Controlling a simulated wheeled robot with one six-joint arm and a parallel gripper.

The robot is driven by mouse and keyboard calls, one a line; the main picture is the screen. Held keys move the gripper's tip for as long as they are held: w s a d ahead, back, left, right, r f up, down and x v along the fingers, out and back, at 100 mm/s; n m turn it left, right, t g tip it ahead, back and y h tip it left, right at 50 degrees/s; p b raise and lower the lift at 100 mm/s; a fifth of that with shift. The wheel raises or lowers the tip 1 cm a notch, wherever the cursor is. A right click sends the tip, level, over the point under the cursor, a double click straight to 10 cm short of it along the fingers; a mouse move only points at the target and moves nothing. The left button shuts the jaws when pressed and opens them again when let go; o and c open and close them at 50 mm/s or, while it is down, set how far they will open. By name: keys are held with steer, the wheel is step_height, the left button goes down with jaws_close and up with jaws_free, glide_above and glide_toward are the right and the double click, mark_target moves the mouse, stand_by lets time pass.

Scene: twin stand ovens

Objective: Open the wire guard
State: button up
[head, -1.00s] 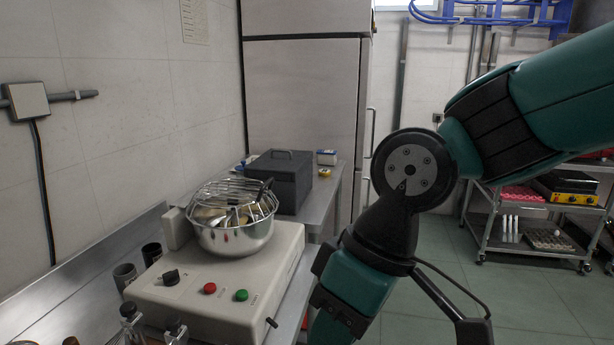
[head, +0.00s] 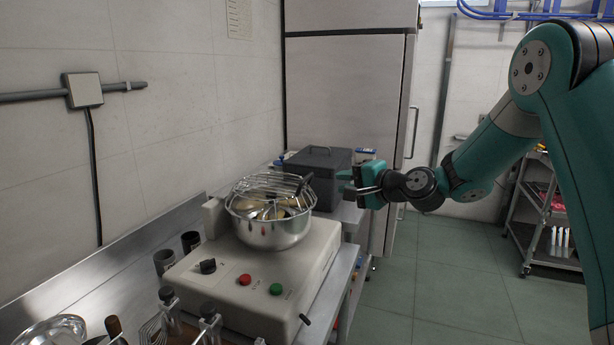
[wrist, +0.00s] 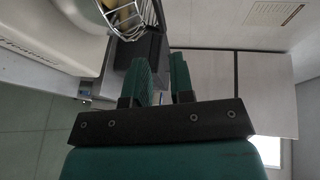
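The wire guard (head: 270,184) lies over the top of a shiny metal bowl (head: 272,233) on a cream-coloured machine. A dark handle (head: 304,185) stands at the guard's right side. My gripper (head: 348,182) is to the right of the guard, apart from it, with its fingers pointing toward it. In the wrist view my gripper (wrist: 165,75) shows two green fingers with a gap between them and nothing held. The guard (wrist: 124,14) shows at the top of the wrist view, left of the fingers, partly cut off by the frame edge.
The machine base (head: 245,275) has a black knob, a red button and a green button on its front. A dark lidded box (head: 318,172) stands behind the bowl, close to my gripper. Whisks and metal utensils crowd the front left.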

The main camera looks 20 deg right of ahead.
mark_target(309, 178)
steer(key=p+x, duration=0.3)
steer(key=x, duration=0.9)
steer(key=shift+w+a+f, duration=0.1)
steer(key=shift+w+a, duration=0.1)
jaws_close()
